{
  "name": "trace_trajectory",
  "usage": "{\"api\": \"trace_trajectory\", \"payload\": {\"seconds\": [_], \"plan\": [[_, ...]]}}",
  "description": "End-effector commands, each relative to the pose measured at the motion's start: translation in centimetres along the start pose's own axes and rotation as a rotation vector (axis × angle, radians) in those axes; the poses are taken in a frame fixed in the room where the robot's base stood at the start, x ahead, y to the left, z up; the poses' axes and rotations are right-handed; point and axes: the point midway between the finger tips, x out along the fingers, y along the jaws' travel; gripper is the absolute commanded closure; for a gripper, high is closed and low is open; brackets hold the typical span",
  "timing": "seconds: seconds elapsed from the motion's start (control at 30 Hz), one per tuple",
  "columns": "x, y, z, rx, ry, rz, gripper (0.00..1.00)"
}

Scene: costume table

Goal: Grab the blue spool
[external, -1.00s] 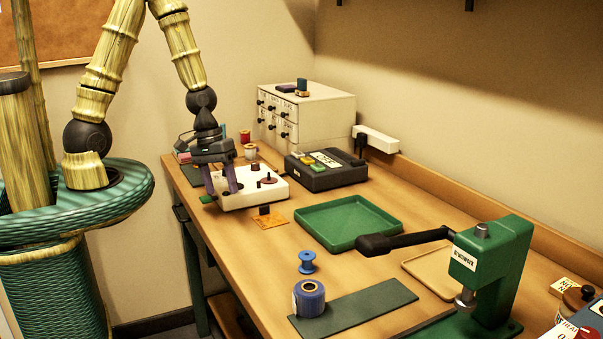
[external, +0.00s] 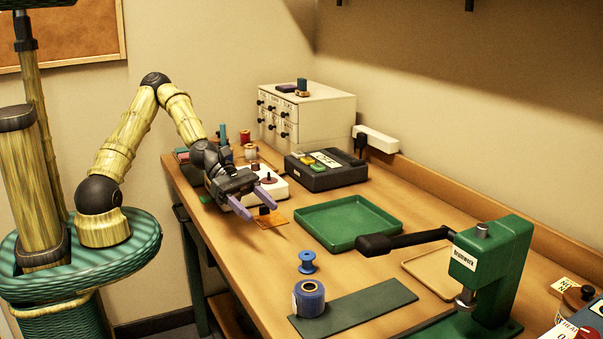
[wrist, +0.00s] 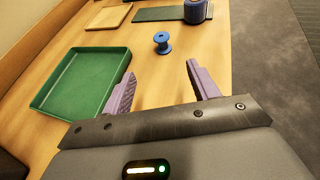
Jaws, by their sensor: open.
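The small blue spool (external: 307,262) stands upright on the bare wood of the table, in front of the green tray. In the wrist view the blue spool (wrist: 162,43) lies ahead of my gripper, in line with the gap between the fingers. My gripper (external: 259,206) is open and empty. It is above the table near the white box, apart from the spool and to its upper left in the external view. Its two purple fingers (wrist: 164,82) are spread in the wrist view.
A larger blue roll (external: 309,299) stands close beside the spool, by a dark green mat (external: 372,306). The green tray (external: 348,222) is behind. A green press (external: 490,262) with a black handle stands at the right. An orange card (external: 272,220) lies under my gripper.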

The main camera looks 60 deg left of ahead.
Motion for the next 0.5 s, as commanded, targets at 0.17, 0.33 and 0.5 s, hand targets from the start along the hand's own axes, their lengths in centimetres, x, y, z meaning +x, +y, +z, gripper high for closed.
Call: {"api": "trace_trajectory", "payload": {"seconds": [0.17, 0.33, 0.5], "plan": [[0.0, 0.0, 0.0, 0.003, 0.003, -0.002, 0.4], [0.6, -0.1, 0.2, 0.004, 0.003, -0.004, 0.4], [2.1, -0.2, 0.3, 0.004, 0.004, -0.006, 0.4]]}}
